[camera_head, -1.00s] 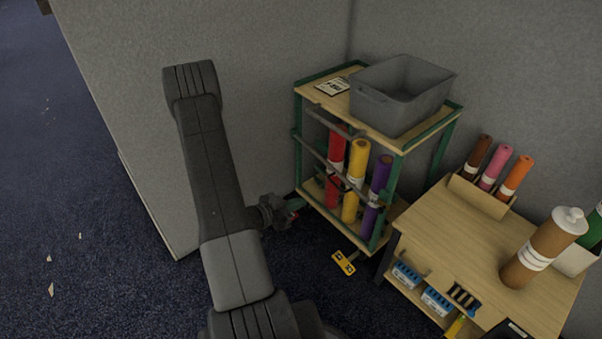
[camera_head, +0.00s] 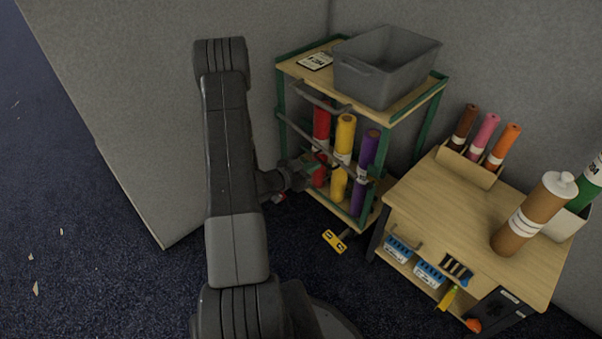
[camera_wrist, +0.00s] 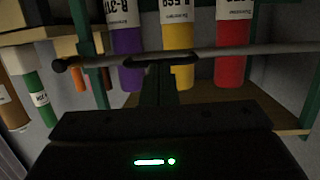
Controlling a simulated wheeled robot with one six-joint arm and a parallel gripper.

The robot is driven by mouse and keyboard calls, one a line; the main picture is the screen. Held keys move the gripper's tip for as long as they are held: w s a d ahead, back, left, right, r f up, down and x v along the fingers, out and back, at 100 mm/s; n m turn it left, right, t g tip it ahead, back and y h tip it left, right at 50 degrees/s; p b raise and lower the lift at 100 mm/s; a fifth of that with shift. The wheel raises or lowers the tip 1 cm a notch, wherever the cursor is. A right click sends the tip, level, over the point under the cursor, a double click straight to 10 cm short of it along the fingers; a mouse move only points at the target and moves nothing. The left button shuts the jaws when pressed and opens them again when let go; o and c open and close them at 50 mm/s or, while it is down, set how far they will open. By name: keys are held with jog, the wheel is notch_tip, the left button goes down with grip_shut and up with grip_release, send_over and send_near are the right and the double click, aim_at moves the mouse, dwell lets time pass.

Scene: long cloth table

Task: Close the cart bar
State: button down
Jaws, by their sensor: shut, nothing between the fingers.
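The cart (camera_head: 437,90) has a green frame and wooden shelves, with rolls standing in it: red (camera_head: 321,125), yellow (camera_head: 344,140) and purple (camera_head: 367,155). A thin grey bar (camera_head: 298,130) slants across the cart's front; an upper grey bar (camera_head: 322,98) stands out below the top shelf. In the wrist view, a bar (camera_wrist: 225,52) with a round end knob at left crosses in front of the rolls. My gripper (camera_head: 312,170) is shut and empty at the cart's front left. Its tip (camera_wrist: 163,62) overlaps the bar in the wrist view; I cannot tell whether they touch.
A grey bin (camera_head: 375,85) and a card (camera_head: 315,61) sit on the cart top. A wooden table (camera_head: 440,215) with a large brown bottle (camera_head: 533,215) stands at right. A yellow tag (camera_head: 334,241) is low in front of the cart. A grey partition (camera_head: 130,110) is at left.

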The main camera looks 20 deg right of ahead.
aim_at(332, 157)
jog(key=shift+w+d+f, duration=0.1)
jog(key=shift+w+d, duration=0.05)
jog(key=shift+d, duration=0.35)
jog(key=d, duration=0.3)
jog(key=shift+w+d+b, duration=0.25)
jog(key=shift+d+b, duration=0.05)
jog(key=shift+b, duration=0.05)
jog(key=shift+w, duration=0.1)
jog(key=shift+d+r, duration=0.1)
jog(key=shift+r, duration=0.1)
